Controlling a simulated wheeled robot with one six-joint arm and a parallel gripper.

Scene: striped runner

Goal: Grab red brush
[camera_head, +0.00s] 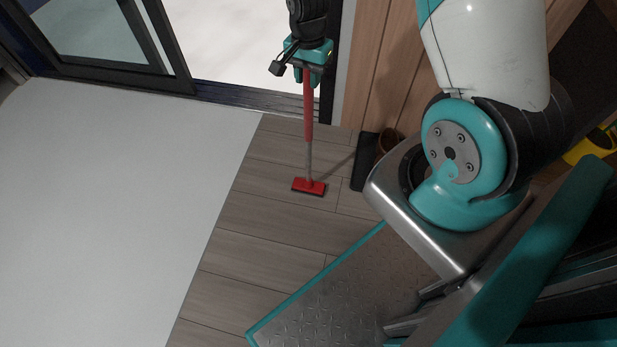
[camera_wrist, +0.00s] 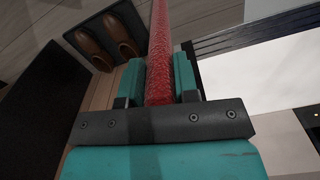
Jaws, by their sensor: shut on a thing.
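The red brush (camera_head: 308,110) hangs upright below my gripper (camera_head: 308,73) in the head view, with a red grip, a thin grey shaft and a flat red head (camera_head: 309,187) at the bottom. The head is at or just above the wooden floor; I cannot tell whether it touches. In the wrist view the red handle (camera_wrist: 160,50) runs between the two teal fingers of my gripper (camera_wrist: 158,82), which are shut on it. The brush head is not visible in the wrist view.
A dark mat (camera_head: 364,162) lies by the wooden wall, with brown shoes (camera_wrist: 104,40) on it in the wrist view. A dark-framed doorway (camera_head: 255,97) is behind the brush. A pale floor area (camera_head: 110,200) lies to the left. Bare wooden floor (camera_head: 255,225) surrounds the brush head.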

